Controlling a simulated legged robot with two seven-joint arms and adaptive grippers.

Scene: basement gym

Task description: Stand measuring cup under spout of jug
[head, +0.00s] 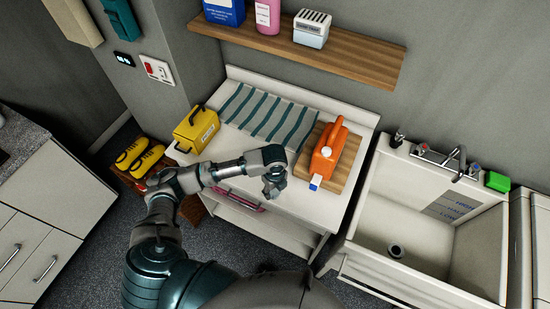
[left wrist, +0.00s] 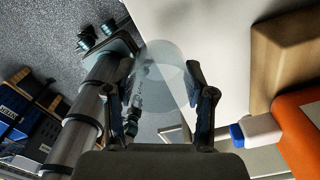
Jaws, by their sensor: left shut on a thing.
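The orange jug (head: 328,153) lies on a wooden board (head: 349,163) on the white cabinet top, its white spout with a blue tip (head: 316,182) pointing over the front edge side. In the left wrist view the jug (left wrist: 302,130) is at the right, with its blue-tipped spout (left wrist: 250,132) towards the gripper. My left gripper (head: 273,188) is just left of the spout. In the left wrist view the gripper (left wrist: 165,95) is shut on the clear measuring cup (left wrist: 160,65), between its fingers, apart from the spout. The cup cannot be made out in the head view. My right gripper is not in view.
A striped towel (head: 262,112) and a yellow box (head: 196,129) are on the cabinet top (head: 314,205). A wall shelf (head: 340,55) with bottles is above. A sink (head: 420,225) stands to the right. Yellow shoes (head: 140,156) are at the left.

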